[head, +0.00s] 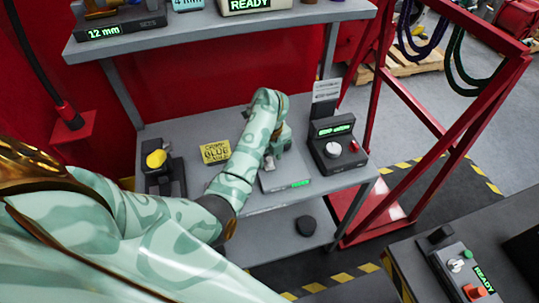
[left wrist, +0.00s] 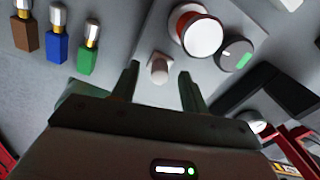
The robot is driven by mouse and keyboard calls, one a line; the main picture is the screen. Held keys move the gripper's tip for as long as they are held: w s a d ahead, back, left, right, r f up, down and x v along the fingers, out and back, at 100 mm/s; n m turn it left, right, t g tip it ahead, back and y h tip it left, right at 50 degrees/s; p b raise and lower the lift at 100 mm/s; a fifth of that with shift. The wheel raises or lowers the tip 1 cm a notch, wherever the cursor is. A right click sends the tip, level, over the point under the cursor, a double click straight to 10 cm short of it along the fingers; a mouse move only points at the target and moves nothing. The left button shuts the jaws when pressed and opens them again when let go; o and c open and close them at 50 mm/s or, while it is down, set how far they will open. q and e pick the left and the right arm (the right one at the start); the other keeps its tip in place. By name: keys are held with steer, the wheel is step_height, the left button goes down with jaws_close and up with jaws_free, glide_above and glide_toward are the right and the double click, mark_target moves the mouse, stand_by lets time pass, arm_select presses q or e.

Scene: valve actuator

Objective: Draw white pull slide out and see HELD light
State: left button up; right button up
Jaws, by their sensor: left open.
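A light grey box (head: 286,177) with a small green-lit display (head: 300,184) sits on the middle bench shelf; its lettering is too small to read. My left gripper (left wrist: 158,76) is open, with one finger on each side of the knob and gaps showing. In the head view, my left gripper (head: 271,157) is over the box and partly hidden by my arm. My right gripper is not in view.
A red-and-white round button (left wrist: 197,33) and a dark dial with a green bar (left wrist: 236,55) are close to the fingers. A dark dial unit (head: 337,145) stands right of the box. A yellow sign (head: 215,151) and yellow-knobbed device (head: 157,160) are left.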

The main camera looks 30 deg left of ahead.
arm_select(q)
step_height(320, 180, up, 16)
steer(key=p, duration=0.8)
steer(key=shift+r, duration=0.15)
